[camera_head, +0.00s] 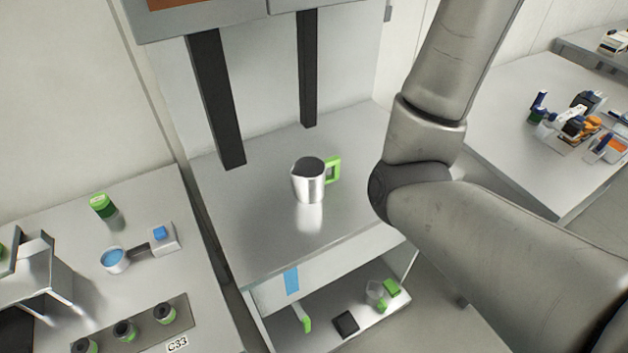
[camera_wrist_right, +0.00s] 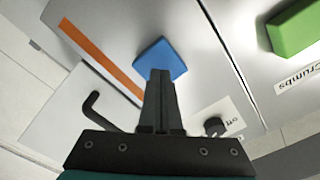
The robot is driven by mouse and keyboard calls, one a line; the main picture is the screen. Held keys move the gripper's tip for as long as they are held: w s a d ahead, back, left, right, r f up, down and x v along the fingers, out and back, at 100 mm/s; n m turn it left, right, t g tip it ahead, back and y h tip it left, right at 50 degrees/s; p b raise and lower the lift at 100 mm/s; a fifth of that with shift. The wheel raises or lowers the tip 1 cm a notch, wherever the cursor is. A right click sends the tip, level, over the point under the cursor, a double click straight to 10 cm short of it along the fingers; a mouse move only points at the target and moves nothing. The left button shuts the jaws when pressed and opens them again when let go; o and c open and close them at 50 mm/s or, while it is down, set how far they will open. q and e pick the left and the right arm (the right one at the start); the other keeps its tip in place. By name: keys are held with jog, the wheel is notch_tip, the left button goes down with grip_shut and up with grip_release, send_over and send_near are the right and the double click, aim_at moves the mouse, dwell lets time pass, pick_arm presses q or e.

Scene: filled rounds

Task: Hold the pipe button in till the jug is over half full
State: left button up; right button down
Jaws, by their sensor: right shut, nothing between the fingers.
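A shiny metal jug (camera_head: 308,184) with a green handle (camera_head: 333,170) stands upright on the grey worktop. Its opening looks dark, and I cannot tell the level inside. My right gripper (camera_wrist_right: 160,76) is shut and empty in the right wrist view. Its tips overlap the lower edge of a blue square button (camera_wrist_right: 161,58) on a grey panel. I cannot tell whether they touch it or press it in. A black bent pipe or lever (camera_wrist_right: 98,108) is left of the gripper. In the head view my right arm shows, but its gripper is hidden. My left gripper is out of view.
Two black posts (camera_head: 216,100) stand behind the jug. Beside the button are a black knob (camera_wrist_right: 214,126) near an "off" label and a green block (camera_wrist_right: 295,30) above a "Crumbs" label. An open drawer (camera_head: 283,334) lies below the worktop.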

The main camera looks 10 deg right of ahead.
jog(key=shift+w+a, duration=0.1)
jog(key=shift+w, duration=0.05)
jog(key=shift+p+x, duration=0.35)
jog(key=shift+x, duration=0.5)
jog(key=shift+w+a, duration=0.1)
jog(key=shift+w, duration=0.25)
jog(key=shift+w+a, duration=0.1)
jog(key=shift+w, duration=0.1)
dwell(6.4)
